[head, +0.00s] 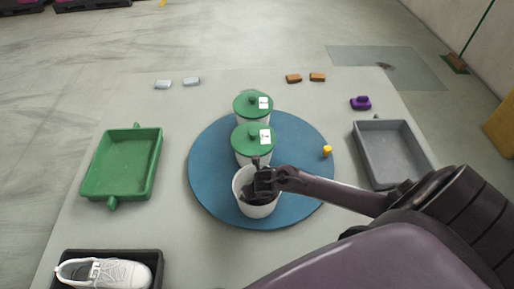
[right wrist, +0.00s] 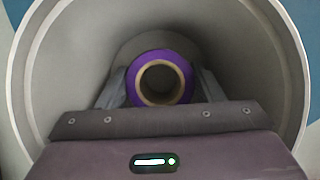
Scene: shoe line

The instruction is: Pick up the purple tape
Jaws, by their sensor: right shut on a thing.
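A roll of purple tape (right wrist: 131,88) with a tan core shows in the right wrist view, inside a white round container (right wrist: 291,60). My right gripper (right wrist: 160,90) reaches into this container and is shut on the tape, with a finger at each side of the roll. In the head view, the open white container (head: 259,210) stands at the front of a blue round mat (head: 215,170), and my right gripper (head: 258,190) is at its mouth. The tape is hidden from the head view. My left gripper is in neither view.
Two white containers with green lids (head: 253,137) (head: 252,104) stand behind the open one. A green tray (head: 101,187) is left, a grey tray (head: 371,160) right. A purple item (head: 360,103) lies at the back right. A white shoe (head: 105,273) sits in a black tray (head: 155,258).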

